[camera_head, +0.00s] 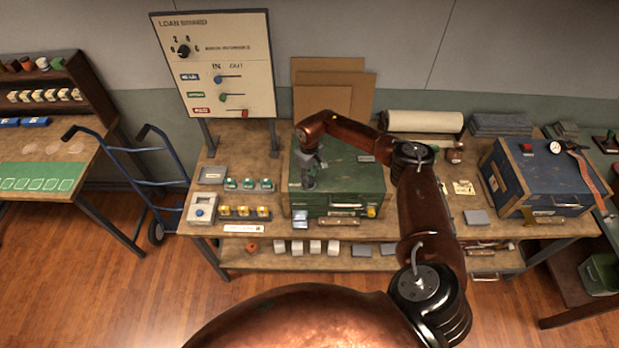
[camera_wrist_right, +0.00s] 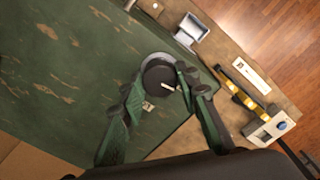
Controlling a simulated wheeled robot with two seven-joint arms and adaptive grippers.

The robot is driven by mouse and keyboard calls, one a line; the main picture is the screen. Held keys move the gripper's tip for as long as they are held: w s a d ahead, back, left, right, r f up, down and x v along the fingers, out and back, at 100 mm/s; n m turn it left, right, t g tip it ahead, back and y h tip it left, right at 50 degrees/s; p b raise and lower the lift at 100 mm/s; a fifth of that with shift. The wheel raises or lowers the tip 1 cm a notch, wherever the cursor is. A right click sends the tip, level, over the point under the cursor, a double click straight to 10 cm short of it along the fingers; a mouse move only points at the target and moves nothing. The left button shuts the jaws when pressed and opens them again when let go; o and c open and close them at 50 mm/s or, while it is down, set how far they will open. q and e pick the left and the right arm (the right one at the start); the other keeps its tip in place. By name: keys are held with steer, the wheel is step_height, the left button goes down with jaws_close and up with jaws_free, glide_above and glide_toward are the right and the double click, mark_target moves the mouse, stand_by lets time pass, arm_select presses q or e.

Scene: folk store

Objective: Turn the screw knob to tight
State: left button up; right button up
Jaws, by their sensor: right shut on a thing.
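The screw knob (camera_wrist_right: 157,74) is a dark round knob with a pale pointer mark, set in a light grey ring on top of the green case (camera_head: 362,178). The case's worn green lid (camera_wrist_right: 65,75) fills much of the right wrist view. My right gripper (camera_head: 309,180) reaches down to the lid's left part in the head view and hides the knob there. In the wrist view its two green fingers (camera_wrist_right: 162,86) are shut on the knob, one on each side. My left gripper is not in view.
The loan board (camera_head: 226,80) stands behind the bench at the left. A grey box with a blue button (camera_head: 200,212) and rows of small green and yellow blocks lie left of the case. A blue case (camera_head: 540,178) stands at the right. My right arm spans the bench.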

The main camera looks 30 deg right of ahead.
steer(key=shift+d, duration=0.1)
steer(key=o, duration=1.2)
steer(key=shift+c, duration=0.2)
steer(key=shift+r, duration=0.85)
step_height(320, 180, up, 10)
steer(key=shift+r, duration=0.2)
steer(key=shift+f, duration=0.1)
